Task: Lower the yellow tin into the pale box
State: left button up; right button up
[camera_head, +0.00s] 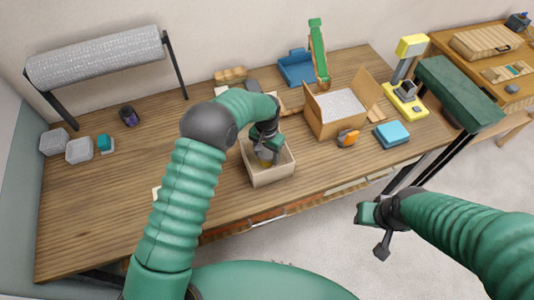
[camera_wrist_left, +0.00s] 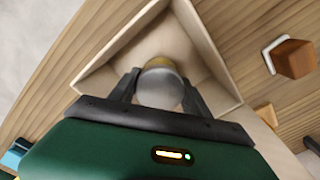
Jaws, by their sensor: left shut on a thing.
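The pale box (camera_head: 270,176) stands open on the wooden table, near its front edge. In the left wrist view the inside wall of the pale box (camera_wrist_left: 203,40) rises around the gripper's fingers. My left gripper (camera_head: 264,150) reaches down into the box from above. It is shut on the yellow tin (camera_wrist_left: 160,85), whose grey round top faces the wrist camera. In the head view only a little yellow of the tin (camera_head: 265,161) shows between the fingers. I cannot tell whether the tin touches the box floor. My right gripper (camera_head: 370,230) hangs beyond the table's front edge, over the floor.
An open cardboard carton (camera_head: 322,125) stands right of the box, with an orange object (camera_head: 347,138) and a blue stack (camera_head: 391,133) beside it. The left part of the table is mostly clear.

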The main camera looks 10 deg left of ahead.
aim_at(267, 152)
pick_arm(q)
jog(key=shift+f+b, duration=0.9)
jog(key=shift+f, duration=0.45)
dwell(0.5)
jog(key=o, duration=1.6)
jog(key=shift+c, duration=0.2)
notch_tip(267, 152, up, 17)
jog(key=b, duration=0.2)
jog(key=s+a+f+n+t, duration=0.1)
jog(key=s+a, duration=0.3)
jog(key=s, duration=0.7)
jog(key=s+a+f+n+t, duration=0.1)
jog(key=s+a+f+n, duration=0.2)
jog(key=s, duration=0.9)
jog(key=shift+a+t, duration=0.3)
jog(key=shift+a, duration=0.4)
